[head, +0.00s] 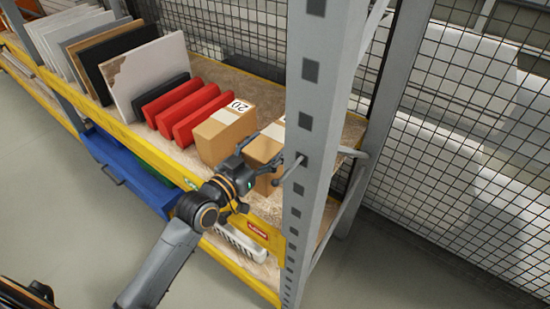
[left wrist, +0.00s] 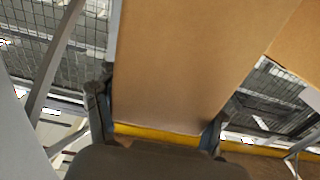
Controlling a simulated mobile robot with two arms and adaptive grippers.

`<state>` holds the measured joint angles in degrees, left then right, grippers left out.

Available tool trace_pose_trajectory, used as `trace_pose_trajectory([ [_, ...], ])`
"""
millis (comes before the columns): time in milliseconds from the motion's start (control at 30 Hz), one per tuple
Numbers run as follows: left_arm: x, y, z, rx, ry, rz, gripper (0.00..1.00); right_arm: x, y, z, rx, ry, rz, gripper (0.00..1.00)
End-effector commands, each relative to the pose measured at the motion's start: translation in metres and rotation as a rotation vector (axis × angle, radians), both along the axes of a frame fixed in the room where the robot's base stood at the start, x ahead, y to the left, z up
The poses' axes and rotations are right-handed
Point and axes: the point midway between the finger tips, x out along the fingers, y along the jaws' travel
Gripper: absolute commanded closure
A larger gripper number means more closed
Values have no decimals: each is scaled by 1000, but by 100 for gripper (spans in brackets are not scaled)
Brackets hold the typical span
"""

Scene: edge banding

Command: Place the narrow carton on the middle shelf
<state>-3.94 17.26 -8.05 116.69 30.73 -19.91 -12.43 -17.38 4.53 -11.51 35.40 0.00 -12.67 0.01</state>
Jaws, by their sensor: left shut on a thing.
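The narrow carton (head: 262,149) is brown and upright at the right end of the shelf level with yellow beams (head: 262,229), beside the grey post. My left gripper (head: 268,164) is shut on it from the front. In the left wrist view the carton (left wrist: 172,65) fills the space between the two fingers (left wrist: 160,125). The post hides part of the carton's right side in the head view. I cannot tell whether its base touches the shelf. My right gripper is not in view.
Another carton (head: 222,134) marked 20 stands just left. Red panels (head: 190,108) and upright boards (head: 145,78) fill the shelf farther left. The grey post (head: 318,110) is close on the right. A blue bin (head: 130,170) sits below. Wire mesh (head: 460,130) stands behind.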

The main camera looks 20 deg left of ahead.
Motion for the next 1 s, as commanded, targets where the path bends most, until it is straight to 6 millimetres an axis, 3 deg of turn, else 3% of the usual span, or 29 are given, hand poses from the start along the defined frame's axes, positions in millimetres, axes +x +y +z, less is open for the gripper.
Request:
trace_pose_trajectory([
  [333, 19, -17, -29, -2, -7, 1, 93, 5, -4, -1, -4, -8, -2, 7],
  [500, 18, -15, -52, 1, -6, 1, 93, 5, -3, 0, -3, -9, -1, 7],
  [900, 18, -15, -59, -1, -7, 1, 93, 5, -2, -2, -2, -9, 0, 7],
  [933, 17, -15, -61, 1, -4, 1, 28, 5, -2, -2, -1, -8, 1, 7],
  [1000, 17, -15, -60, 1, -4, 1, 14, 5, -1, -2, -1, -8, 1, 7],
])
